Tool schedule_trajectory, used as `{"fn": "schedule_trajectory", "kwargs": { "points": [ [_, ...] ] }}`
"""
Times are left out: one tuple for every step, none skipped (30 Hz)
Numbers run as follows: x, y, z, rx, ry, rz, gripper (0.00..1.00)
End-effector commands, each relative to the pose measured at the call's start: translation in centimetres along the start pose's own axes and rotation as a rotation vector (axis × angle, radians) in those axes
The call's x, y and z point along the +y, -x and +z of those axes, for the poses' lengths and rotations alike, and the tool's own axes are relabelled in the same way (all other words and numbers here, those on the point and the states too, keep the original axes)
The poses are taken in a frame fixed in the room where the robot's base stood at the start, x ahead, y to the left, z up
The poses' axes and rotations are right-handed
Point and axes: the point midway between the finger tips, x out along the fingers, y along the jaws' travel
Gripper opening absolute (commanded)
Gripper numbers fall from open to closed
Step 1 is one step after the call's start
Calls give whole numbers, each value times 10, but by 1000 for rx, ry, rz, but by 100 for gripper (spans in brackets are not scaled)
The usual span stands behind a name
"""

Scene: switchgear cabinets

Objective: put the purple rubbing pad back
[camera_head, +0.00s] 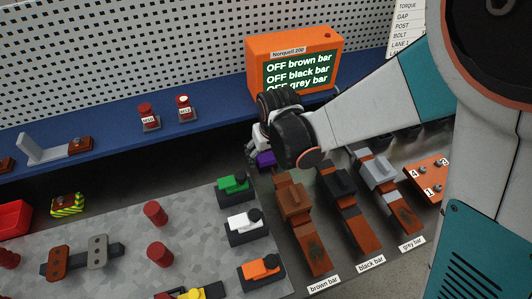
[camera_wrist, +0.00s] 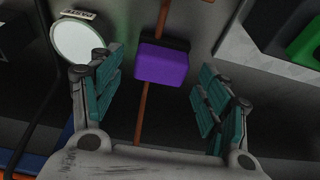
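The purple rubbing pad (camera_wrist: 162,65) shows in the wrist view as a purple block with a dark part behind it, over a thin copper-coloured strip (camera_wrist: 142,110). My gripper (camera_wrist: 155,88) is open, with one teal-padded finger on each side of the pad and a gap on both sides. In the head view the purple pad (camera_head: 265,160) is partly hidden below my gripper (camera_head: 256,150). Green (camera_head: 233,184), white (camera_head: 243,220) and orange (camera_head: 260,268) pads sit in dark holders on the grey mat.
Brown (camera_head: 294,200), black (camera_head: 338,180) and grey (camera_head: 378,168) bar assemblies stand right of the mat. An orange-framed screen (camera_head: 297,68) reads OFF for the brown, black and grey bars. A round pale disc (camera_wrist: 79,40) lies near the left finger. Red cylinders (camera_head: 157,214) stand on the mat.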

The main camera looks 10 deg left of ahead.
Motion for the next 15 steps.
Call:
{"fn": "schedule_trajectory", "kwargs": {
  "points": [
    [-1,19,0,0,1,0,69],
    [-2,25,0,0,0,0,69],
    [-3,34,1,0,0,0,69],
    [-3,40,1,0,0,0,69],
    [-2,45,1,0,0,0,69],
    [-2,52,1,0,0,0,69],
    [-2,58,1,0,0,0,69],
    [-2,63,1,0,0,0,69],
    [-3,70,1,0,0,0,69],
    [-3,75,1,0,0,0,69],
    [-3,80,1,0,0,0,69],
    [-3,86,1,0,0,0,69],
    [-3,90,1,0,0,0,69],
    [-3,94,2,0,1,0,69],
    [-3,99,2,0,1,0,69]
  ]
}}
